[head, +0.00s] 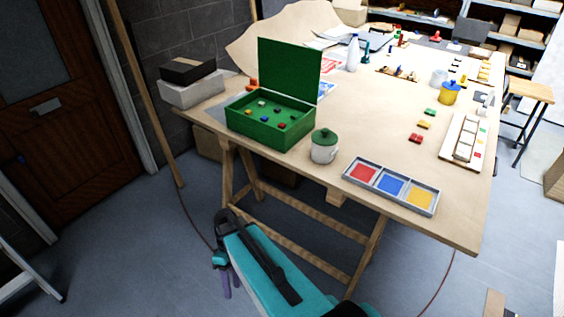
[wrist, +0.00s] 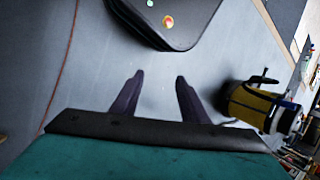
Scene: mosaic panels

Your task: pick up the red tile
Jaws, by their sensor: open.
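Small red tiles (head: 416,138) lie flat on the table, right of its middle, just below a yellow and a green tile. A tray (head: 437,203) at the front edge has red, blue and yellow compartments. An open green box (head: 262,135) holds several small coloured pieces, some reddish. I cannot tell which red piece is the task's tile. My gripper (head: 224,282) hangs over the floor in front of the table, below its top and well away from the tiles. The wrist view shows its two dark fingers (wrist: 157,78) apart with nothing between them; no tile shows there.
The wooden trestle table (head: 385,120) has bare room in its middle. A white pot with a green lid (head: 324,147) stands by the front edge. A mosaic panel (head: 448,140) lies at right. A yellow cylindrical thing (wrist: 252,104) stands right of my fingers in the wrist view.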

